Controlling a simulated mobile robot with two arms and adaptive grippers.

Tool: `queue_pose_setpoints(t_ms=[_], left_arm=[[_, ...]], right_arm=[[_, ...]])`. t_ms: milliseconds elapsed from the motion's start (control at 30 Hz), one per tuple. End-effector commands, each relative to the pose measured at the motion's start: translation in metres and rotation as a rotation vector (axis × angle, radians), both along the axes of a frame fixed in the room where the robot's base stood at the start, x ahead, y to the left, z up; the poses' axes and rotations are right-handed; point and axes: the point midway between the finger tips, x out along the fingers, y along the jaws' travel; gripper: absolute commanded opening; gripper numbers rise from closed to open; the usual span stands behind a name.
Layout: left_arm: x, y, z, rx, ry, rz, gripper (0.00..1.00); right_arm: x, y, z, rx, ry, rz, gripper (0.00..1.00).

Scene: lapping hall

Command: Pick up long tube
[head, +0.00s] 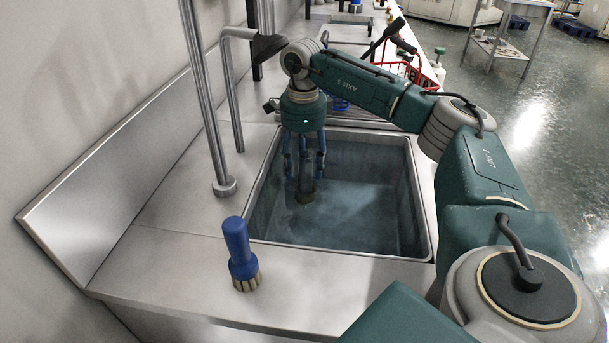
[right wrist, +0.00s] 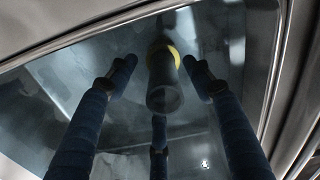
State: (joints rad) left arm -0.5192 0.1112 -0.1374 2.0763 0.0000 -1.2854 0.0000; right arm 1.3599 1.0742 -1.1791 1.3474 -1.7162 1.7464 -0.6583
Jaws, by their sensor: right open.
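My right gripper (head: 305,172) reaches down into the sink with its blue fingers spread open. A dark cylinder (head: 305,194), which may be the long tube, shows low between the fingertips in the head view. In the right wrist view this dark grey cylinder (right wrist: 164,92) has a yellow band and stands end-on between the open fingers of the right gripper (right wrist: 160,88). Gaps show between it and the fingertips there. Its full length is hidden by the steep viewing angle. My left gripper is not in view.
A blue-handled brush (head: 238,250) stands on the counter in front. A tall faucet pipe (head: 205,110) rises at the left. A red wire basket (head: 415,72) stands behind my right arm.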

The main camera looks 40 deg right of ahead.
Motion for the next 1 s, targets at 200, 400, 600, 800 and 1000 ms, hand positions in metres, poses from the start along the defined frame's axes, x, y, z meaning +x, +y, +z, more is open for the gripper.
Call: queue_pose_setpoints(t_ms=[200,400,600,800,1000], left_arm=[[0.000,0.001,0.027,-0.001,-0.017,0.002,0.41],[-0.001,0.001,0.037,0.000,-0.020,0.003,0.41],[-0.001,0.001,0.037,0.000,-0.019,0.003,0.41],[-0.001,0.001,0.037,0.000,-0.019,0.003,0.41],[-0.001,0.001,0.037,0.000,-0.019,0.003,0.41]], right_arm=[[-0.001,-0.005,-0.036,0.000,0.004,0.000,0.51],[0.000,-0.005,-0.047,0.001,0.001,-0.001,0.51],[0.000,-0.005,-0.047,0.000,0.001,-0.001,0.47],[0.000,-0.005,-0.046,0.000,0.001,-0.001,0.07],[0.000,-0.005,-0.046,0.001,0.001,-0.001,0.00]])
